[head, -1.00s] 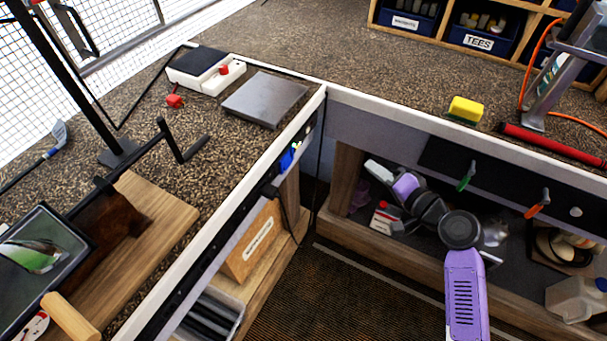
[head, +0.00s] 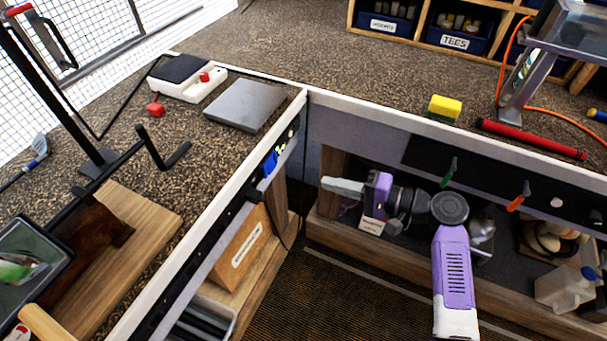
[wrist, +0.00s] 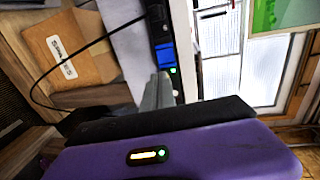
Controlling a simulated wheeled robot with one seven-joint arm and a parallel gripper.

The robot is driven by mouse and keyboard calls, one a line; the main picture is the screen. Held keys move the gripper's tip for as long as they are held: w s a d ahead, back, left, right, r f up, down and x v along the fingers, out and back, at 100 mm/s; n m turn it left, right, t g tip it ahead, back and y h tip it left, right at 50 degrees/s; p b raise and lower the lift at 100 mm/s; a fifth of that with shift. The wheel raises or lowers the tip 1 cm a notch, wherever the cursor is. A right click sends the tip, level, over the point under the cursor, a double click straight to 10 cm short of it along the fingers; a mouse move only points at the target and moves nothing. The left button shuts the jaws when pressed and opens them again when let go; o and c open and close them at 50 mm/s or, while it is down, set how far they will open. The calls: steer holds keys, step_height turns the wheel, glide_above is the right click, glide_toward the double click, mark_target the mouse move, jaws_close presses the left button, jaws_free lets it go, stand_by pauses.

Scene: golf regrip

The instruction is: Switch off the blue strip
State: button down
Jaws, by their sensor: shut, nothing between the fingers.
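The blue strip (head: 270,164) is mounted on the front face of the left counter, near the inner corner. It also shows in the wrist view (wrist: 164,54), set in a dark rail, with a small lit green spot at its lower end. My gripper (head: 326,184) is under the right counter, to the right of the strip, with its pale fingers shut and pointing left. In the wrist view my fingers (wrist: 163,80) are together, with tips near the green spot and covering part of the rail. Whether they touch it cannot be told.
A wooden drawer box (head: 240,245) sits on the shelf below the strip. A black cable hangs beside it. The right counter's front carries a green hook (head: 449,172) and an orange hook (head: 519,197), close above my arm. A plastic jug (head: 567,289) stands at right.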

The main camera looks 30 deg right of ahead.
mark_target(273, 169)
steer(key=p+x, duration=0.1)
steer(key=x, duration=1.2)
steer(key=shift+w+a+f, duration=0.1)
steer(key=shift+w+f, duration=0.05)
steer(key=shift+w, duration=0.05)
steer(key=shift+f, duration=0.1)
steer(key=shift+w+a+b, duration=0.1)
steer(key=shift+w+b, duration=0.05)
steer(key=shift+b, duration=0.6)
